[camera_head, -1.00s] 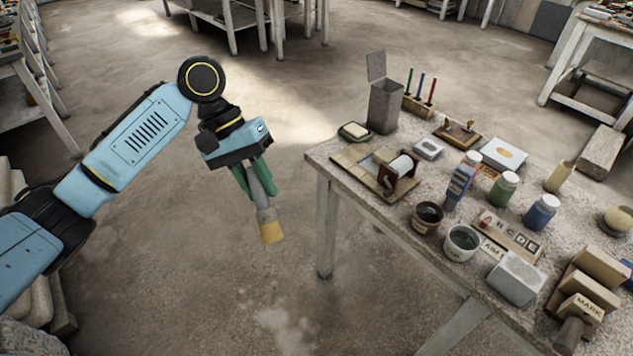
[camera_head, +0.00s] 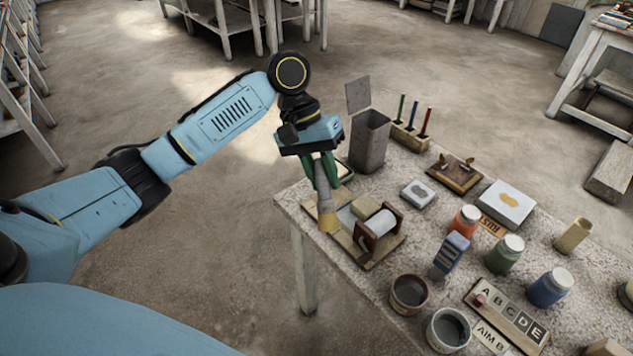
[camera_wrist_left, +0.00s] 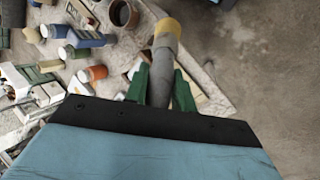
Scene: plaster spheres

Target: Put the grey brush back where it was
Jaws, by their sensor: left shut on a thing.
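The grey brush (camera_head: 325,205) has a grey handle and a yellowish bristle end that points down. My left gripper (camera_head: 321,172) is shut on its handle, with green fingers on either side. The brush hangs in front of the table's left corner, over or just above the wooden board with the roller; I cannot tell whether it touches. In the left wrist view the brush (camera_wrist_left: 164,55) sticks out between the green fingers, bristles away from the gripper. My right gripper is in neither current view.
A wooden board with a white roller (camera_head: 377,228) lies at the table's (camera_head: 293,199) left edge. A tall grey open-lidded box (camera_head: 371,140) stands behind. Dark pots (camera_head: 409,292), (camera_head: 449,329) and jars, orange (camera_head: 465,219), green (camera_head: 505,254) and blue (camera_head: 549,287), crowd the right side.

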